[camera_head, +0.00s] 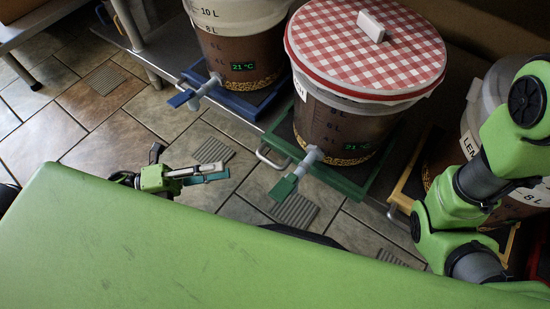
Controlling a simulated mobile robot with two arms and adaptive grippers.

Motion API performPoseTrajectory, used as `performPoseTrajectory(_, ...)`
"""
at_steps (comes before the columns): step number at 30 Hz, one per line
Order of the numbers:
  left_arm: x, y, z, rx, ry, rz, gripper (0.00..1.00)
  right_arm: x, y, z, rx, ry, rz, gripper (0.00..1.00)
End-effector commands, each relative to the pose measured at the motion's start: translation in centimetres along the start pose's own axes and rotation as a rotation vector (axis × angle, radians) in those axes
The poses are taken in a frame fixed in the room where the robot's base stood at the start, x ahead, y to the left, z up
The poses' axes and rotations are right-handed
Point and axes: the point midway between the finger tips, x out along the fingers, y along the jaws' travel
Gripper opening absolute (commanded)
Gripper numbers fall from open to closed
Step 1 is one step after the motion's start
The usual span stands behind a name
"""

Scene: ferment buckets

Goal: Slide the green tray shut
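The green tray (347,188) sits under the middle bucket (335,122), which has a red-and-white checked lid (365,45). Its front part juts out from the shelf over the tiled floor. A pale metal handle (270,160) is at its front left. The bucket's tap (288,181) with a green lever hangs over the tray's front edge. My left gripper (212,173) is left of the handle, apart from it, fingers pointing right. Its fingers look close together, but the opening is unclear from this angle. My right arm shows at the right; its gripper is out of frame.
A blue tray (235,102) with another bucket (240,60) is to the left. A yellow-edged tray (408,180) and a third bucket (485,105) are to the right, partly behind my arm. A metal table (30,25) stands top left. Tiled floor is clear at left.

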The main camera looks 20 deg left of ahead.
Motion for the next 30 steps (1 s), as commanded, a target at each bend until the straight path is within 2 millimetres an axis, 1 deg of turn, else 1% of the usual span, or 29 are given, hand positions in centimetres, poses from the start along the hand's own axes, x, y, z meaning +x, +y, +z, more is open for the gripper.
performPoseTrajectory(5,2.6,-0.3,0.0,0.001,0.001,-0.005,0.26,0.6,0.1,0.2,0.000,0.000,0.000,0.33)
performPoseTrajectory(12,7.8,-0.3,0.0,0.001,0.000,-0.005,0.26,1.2,0.2,0.4,0.000,0.000,0.000,0.33)
performPoseTrajectory(18,11.4,-0.3,0.0,0.001,0.000,-0.004,0.26,1.5,0.3,0.5,0.000,0.000,0.000,0.33)
performPoseTrajectory(21,12.6,-0.2,0.0,0.000,0.000,-0.003,0.26,1.6,0.3,0.5,0.000,0.000,0.000,0.33)
performPoseTrajectory(24,13.2,-0.1,0.0,0.000,0.000,-0.001,0.26,1.6,0.3,0.5,0.000,0.000,0.000,0.33)
performPoseTrajectory(30,13.6,-0.1,0.0,0.000,-0.001,0.000,0.26,1.6,0.3,0.5,0.000,0.001,0.000,0.33)
